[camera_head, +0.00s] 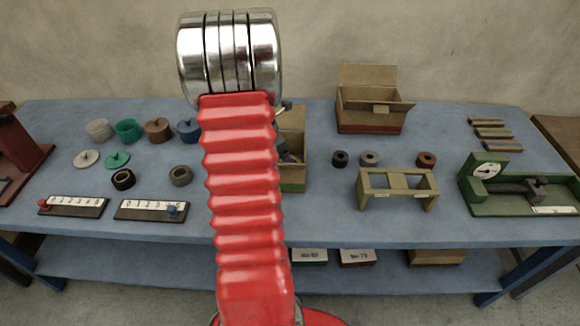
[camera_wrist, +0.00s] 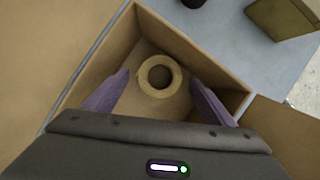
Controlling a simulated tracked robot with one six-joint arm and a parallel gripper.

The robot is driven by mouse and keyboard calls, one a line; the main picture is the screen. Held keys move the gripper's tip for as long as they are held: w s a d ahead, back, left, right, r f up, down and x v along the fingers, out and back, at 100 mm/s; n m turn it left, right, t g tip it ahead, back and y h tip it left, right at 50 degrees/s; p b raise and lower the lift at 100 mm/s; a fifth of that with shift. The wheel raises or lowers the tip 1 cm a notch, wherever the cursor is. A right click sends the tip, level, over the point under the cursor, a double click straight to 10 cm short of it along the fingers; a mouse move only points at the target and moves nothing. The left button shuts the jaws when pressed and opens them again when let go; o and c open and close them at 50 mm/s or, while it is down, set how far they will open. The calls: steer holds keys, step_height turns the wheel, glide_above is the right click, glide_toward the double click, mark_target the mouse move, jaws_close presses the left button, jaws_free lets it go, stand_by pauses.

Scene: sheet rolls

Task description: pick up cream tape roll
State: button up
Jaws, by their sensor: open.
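The cream tape roll (camera_wrist: 160,92) lies flat at the bottom of an open cardboard box (camera_wrist: 185,40), its hole facing the wrist camera. My gripper (camera_wrist: 160,77) is open, with its two purple fingers apart on the left and right of the roll in the wrist view. I see no finger touching the roll, and how far above it they are is hard to tell. In the head view, my red arm covers part of the same box (camera_head: 293,182) and most of the gripper, and the roll is hidden.
The box walls stand close around my fingers. Right of the box are several small rolls, including a dark one (camera_head: 340,158), an olive stand (camera_head: 398,190), another open box (camera_head: 372,120) and a green gauge device (camera_head: 515,190). Spools (camera_head: 158,130) and scale boards (camera_head: 72,206) are at left.

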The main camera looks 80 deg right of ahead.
steer(key=shift+x, duration=0.75)
steer(key=shift+c, duration=0.5)
steer(key=c, duration=1.1)
